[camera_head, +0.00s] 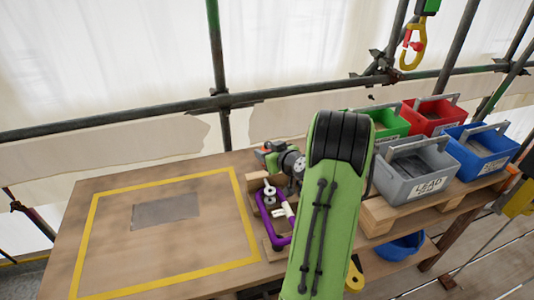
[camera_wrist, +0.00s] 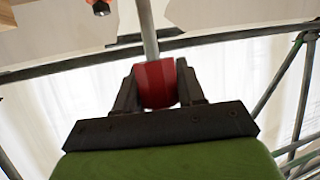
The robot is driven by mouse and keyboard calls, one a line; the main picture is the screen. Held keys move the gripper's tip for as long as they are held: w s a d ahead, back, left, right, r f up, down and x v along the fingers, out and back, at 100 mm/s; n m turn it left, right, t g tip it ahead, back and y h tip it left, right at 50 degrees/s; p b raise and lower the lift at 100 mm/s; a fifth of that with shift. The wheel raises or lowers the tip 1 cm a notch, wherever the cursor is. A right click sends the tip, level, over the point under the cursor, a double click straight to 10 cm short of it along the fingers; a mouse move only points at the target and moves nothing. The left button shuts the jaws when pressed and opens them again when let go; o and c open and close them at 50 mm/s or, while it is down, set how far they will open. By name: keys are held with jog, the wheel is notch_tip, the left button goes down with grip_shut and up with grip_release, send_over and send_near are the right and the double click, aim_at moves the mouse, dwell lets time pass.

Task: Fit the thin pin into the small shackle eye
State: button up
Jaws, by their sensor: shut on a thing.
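In the wrist view my gripper (camera_wrist: 158,84) is shut on the red grip of the thin pin (camera_wrist: 156,83). The pin's grey shaft points away from the jaws and runs out of the top of the picture, so its tip is hidden. I cannot tell which part is the small eye.
The wooden table (camera_head: 110,200) has a yellow taped outline with a grey patch (camera_head: 165,210). Green (camera_head: 390,122), red (camera_head: 432,112), grey (camera_head: 415,172) and blue (camera_head: 487,148) bins stand at right. A yellow hook (camera_head: 412,48) hangs above. Scaffold poles cross behind.

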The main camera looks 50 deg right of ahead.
jog(key=shift+f+b, duration=0.15)
jog(key=shift+b, duration=0.2)
notch_tip(320, 180, down, 6)
jog(key=b, duration=0.6)
jog(key=shift+r, duration=0.25)
jog(key=shift+b, duration=1.35)
dwell(0.5)
jog(key=shift+f+b, duration=2.4)
jog(key=shift+b, duration=0.4)
jog(key=shift+f+b, duration=0.6)
jog(key=shift+f, duration=0.45)
jog(key=o, duration=1.1)
jog(key=shift+o, duration=0.2)
